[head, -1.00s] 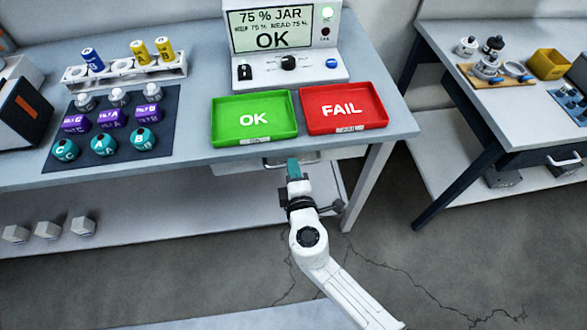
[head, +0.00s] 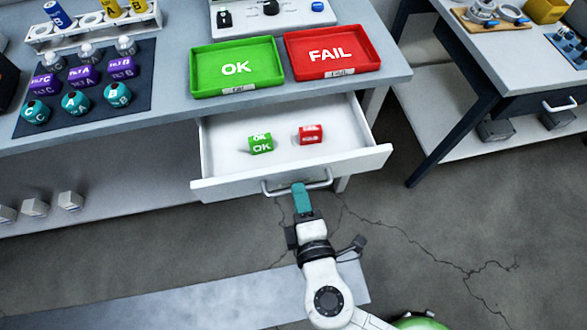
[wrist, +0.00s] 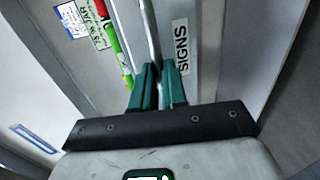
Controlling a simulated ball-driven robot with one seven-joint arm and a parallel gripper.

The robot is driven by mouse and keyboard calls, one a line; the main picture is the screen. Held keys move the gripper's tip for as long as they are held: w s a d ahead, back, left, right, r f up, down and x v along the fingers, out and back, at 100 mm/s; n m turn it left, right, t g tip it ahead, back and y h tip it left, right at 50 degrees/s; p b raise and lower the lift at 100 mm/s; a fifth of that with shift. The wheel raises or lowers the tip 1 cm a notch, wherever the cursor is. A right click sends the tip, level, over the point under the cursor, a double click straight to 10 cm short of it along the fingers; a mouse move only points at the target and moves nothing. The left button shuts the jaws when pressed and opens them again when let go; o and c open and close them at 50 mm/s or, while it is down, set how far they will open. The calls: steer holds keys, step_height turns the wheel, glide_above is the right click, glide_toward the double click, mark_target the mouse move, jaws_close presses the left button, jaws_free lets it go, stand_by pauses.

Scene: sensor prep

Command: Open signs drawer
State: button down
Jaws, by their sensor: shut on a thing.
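The signs drawer (head: 290,172) stands pulled out from under the table top in the head view. A green OK sign (head: 261,144) and a red FAIL-coloured sign (head: 310,134) lie inside it. My gripper (head: 301,190) is at the drawer's handle (head: 270,190), in front of the drawer face. In the wrist view my gripper's teal fingers (wrist: 158,85) are closed around the handle bar (wrist: 150,35). The SIGNS label (wrist: 181,47) on the drawer front is beside the fingers. Part of the handle is hidden by the fingers.
A green OK tray (head: 236,86) and a red FAIL tray (head: 352,72) sit on the table above the drawer. A dark mat (head: 25,127) with jars and sensors is at left. Another table (head: 470,75) stands at right. Floor in front is clear.

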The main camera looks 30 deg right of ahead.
steer(key=shift+s+a+f+b, duration=0.15)
steer(key=shift+s+a, duration=0.15)
steer(key=shift+s, duration=0.6)
steer(key=shift+s+a+r+b, duration=0.1)
steer(key=shift+s+a+b, duration=0.15)
steer(key=shift+s, duration=0.6)
steer(key=shift+s+a+f+b, duration=0.1)
steer(key=shift+s+a, duration=0.2)
steer(key=shift+s, duration=0.6)
steer(key=c, duration=1.2)
jaws_free()
steer(key=v, duration=1)
steer(key=shift+s+a+b, duration=0.15)
steer(key=shift+s+b, duration=0.2)
steer(key=shift+b, duration=0.05)
